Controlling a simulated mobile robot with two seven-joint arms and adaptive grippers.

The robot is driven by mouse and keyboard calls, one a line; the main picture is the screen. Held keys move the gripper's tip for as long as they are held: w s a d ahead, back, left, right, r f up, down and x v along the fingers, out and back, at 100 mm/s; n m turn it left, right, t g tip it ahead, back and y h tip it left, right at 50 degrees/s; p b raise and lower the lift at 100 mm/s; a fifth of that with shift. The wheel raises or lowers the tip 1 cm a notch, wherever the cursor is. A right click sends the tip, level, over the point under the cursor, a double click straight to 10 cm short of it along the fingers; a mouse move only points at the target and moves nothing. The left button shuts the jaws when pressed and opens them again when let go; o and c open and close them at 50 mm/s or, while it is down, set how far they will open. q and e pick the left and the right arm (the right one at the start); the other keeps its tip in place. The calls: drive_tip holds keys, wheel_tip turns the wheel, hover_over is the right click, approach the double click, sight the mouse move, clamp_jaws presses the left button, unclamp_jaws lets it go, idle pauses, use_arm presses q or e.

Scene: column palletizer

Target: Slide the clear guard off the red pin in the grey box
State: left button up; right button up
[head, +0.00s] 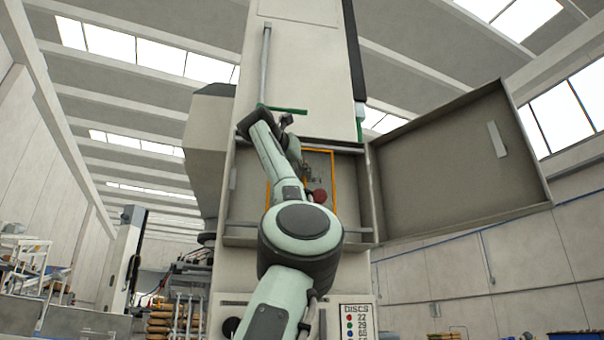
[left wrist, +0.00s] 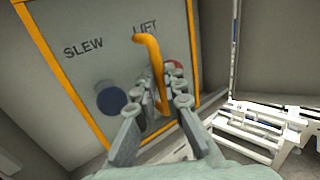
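The grey box (head: 230,205) stands open in the head view, with an orange-edged panel (head: 333,185) inside. A round red part (head: 319,196) shows beside my arm; I cannot tell if it is the red pin. In the left wrist view, a red part (left wrist: 174,65) under the word LIFT is partly hidden by my fingertips. My left gripper (left wrist: 166,72) is at the panel, its fingers close together on either side of a bent orange bar (left wrist: 148,50). I cannot tell whether they grip it. I cannot make out the clear guard. My right gripper is not in view.
The box door (head: 455,165) hangs open to the right. A blue round knob (left wrist: 110,100) sits under SLEW, left of my fingers. A green bar (head: 285,109) is above the box opening. My left arm covers much of the opening.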

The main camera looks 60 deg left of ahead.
use_arm(q)
clamp_jaws()
drive_tip(key=s+a, duration=0.2)
drive_tip(key=s, duration=0.5)
drive_tip(key=shift+s+a, duration=0.25)
drive_tip(key=o, duration=0.6)
unclamp_jaws()
drive_tip(key=shift+s, duration=0.2)
drive_tip(key=shift+o, duration=0.2)
drive_tip(key=v, duration=1.2)
drive_tip(key=shift+w, duration=0.2)
